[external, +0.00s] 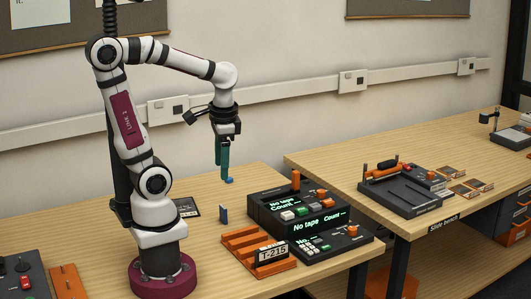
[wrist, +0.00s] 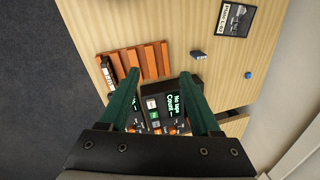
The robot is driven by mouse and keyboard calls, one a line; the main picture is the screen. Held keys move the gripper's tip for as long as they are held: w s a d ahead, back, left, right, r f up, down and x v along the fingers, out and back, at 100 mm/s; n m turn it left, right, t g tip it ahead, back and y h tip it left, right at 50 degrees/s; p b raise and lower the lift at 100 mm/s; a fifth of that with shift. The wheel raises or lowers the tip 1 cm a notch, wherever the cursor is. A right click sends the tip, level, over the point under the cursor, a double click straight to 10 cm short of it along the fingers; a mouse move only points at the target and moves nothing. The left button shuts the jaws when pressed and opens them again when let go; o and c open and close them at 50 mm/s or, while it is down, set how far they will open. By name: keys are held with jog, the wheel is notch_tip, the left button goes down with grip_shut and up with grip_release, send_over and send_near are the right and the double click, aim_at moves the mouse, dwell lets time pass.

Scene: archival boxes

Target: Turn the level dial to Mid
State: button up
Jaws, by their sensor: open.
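My gripper (external: 222,178) hangs pointing down above the table, left of and higher than the dark tape devices. Its teal fingers are apart with nothing between them; they also show in the wrist view (wrist: 159,74). The larger device (external: 262,204) has a lit display reading "No tape, Count", coloured buttons and orange knobs. A lower device (external: 335,250) in front has a similar display and an orange knob (external: 352,230). Which knob is the level dial, and its setting, I cannot make out. In the wrist view the fingers partly cover the devices (wrist: 172,92).
An orange slotted rack (external: 240,245) holds a cartridge labelled T-215 (external: 271,254). A small dark blue block (external: 223,214) and a small blue piece (external: 229,180) are on the table. Another bench with a grey device (external: 390,195) stands right, across a gap.

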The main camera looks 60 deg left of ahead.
jog(key=w+n+t, duration=0.1)
jog(key=w+n, duration=0.5)
jog(key=w, duration=1.1)
jog(key=n+t+y, duration=0.1)
jog(key=n+t, duration=0.1)
jog(key=n, duration=0.3)
send_near(321, 191)
jog(key=shift+n, duration=0.3)
jog(key=x, duration=0.7)
jog(key=shift+w+a+f, duration=0.1)
jog(key=shift+w+f, duration=0.1)
jog(key=shift+f, duration=0.1)
jog(key=shift+w+a+f, duration=0.1)
jog(key=shift+f, duration=0.25)
grip_shut()
